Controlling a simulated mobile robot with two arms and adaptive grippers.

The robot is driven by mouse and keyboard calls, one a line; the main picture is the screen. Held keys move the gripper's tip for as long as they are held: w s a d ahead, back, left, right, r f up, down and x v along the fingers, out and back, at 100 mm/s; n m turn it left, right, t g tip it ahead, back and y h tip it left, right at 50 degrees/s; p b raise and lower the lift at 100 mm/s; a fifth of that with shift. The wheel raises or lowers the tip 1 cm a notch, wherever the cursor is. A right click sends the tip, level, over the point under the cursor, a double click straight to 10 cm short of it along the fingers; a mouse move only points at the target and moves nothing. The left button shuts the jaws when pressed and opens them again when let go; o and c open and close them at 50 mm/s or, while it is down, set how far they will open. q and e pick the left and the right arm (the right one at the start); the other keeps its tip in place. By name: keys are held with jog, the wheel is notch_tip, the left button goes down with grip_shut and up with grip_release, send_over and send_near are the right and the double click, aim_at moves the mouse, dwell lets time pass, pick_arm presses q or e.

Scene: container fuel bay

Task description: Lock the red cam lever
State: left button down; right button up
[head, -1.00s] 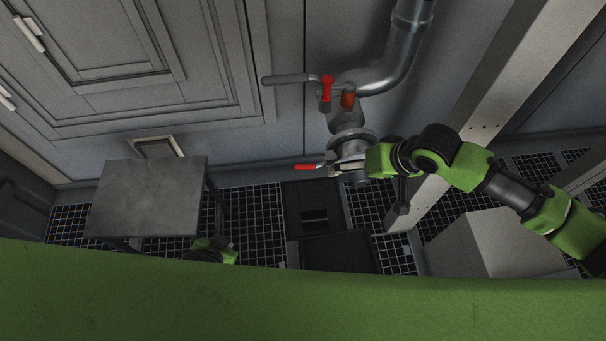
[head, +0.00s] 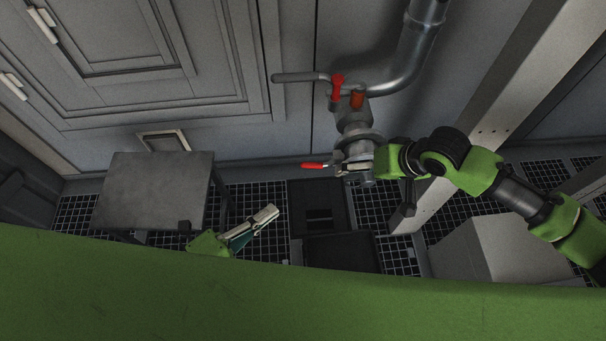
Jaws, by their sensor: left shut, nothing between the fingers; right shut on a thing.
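The red cam lever (head: 313,165) sticks out to the left from the coupling (head: 352,160) at the lower end of the pipe. My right gripper (head: 366,168) is at the right side of the coupling and shut on it; its fingers are largely hidden by my green wrist. My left gripper (head: 268,216) is low at the centre left, shut and empty, pointing up and to the right. It is below and left of the red lever, clearly apart from it.
A grey table (head: 152,190) stands at the left. A valve with a long grey handle (head: 297,77) and a red part (head: 337,86) sits above the coupling. A black open box (head: 318,194) lies below on the grid floor. A light beam (head: 500,95) crosses at the right.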

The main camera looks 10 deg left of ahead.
pick_arm(q)
jog(key=w+a+x, duration=0.1)
jog(key=x, duration=1.1)
jog(key=shift+w, duration=0.5)
jog(key=shift+w+a+f+m, duration=0.1)
jog(key=shift+f+m, duration=0.05)
jog(key=shift+m, duration=0.15)
